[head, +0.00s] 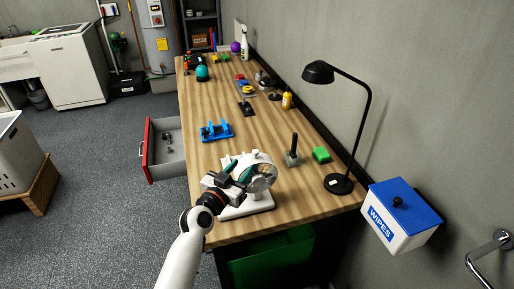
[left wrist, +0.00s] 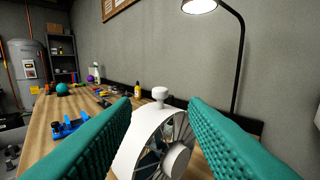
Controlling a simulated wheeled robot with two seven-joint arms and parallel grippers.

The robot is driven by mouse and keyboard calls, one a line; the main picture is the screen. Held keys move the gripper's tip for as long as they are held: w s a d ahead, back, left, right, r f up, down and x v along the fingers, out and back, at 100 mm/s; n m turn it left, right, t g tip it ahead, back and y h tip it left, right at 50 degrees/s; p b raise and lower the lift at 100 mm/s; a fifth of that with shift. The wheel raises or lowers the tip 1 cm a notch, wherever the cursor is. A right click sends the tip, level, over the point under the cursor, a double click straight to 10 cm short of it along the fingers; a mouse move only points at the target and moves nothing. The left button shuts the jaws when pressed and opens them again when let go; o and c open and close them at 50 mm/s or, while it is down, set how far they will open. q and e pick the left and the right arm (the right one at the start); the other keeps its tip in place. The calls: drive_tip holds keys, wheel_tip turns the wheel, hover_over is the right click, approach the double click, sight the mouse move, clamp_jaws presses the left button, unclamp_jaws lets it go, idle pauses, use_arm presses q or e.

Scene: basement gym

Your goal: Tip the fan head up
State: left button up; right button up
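The white desk fan (head: 262,178) stands near the front end of the wooden workbench on a flat white base (head: 245,206). My left gripper (head: 238,170) is at the fan head's left side and hides part of it. In the left wrist view the fan head (left wrist: 145,140) shows between and beyond my two green fingers, with a round white knob (left wrist: 159,94) on top and a grey hub. The fingers are wide apart, so the gripper is open. I cannot tell whether a finger touches the fan. My right gripper is not in view.
A black desk lamp (head: 338,184) and a wipes box (head: 400,222) are to the right. A green block (head: 321,154) and a grey-based upright tool (head: 293,157) stand behind the fan. A blue holder (head: 216,131) lies farther back. An open red-fronted drawer (head: 149,152) juts out left.

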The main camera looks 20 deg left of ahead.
sight(254, 153)
use_arm(q)
drive_tip(key=w, duration=0.2)
drive_tip(key=w+d, duration=0.1)
drive_tip(key=w, duration=0.5)
drive_tip(key=shift+d+p, duration=0.25)
drive_tip(key=shift+p, duration=0.1)
drive_tip(key=shift+w+d, duration=0.15)
drive_tip(key=shift+w, duration=0.4)
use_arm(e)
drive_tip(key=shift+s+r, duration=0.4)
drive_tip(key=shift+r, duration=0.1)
use_arm(q)
clamp_jaws()
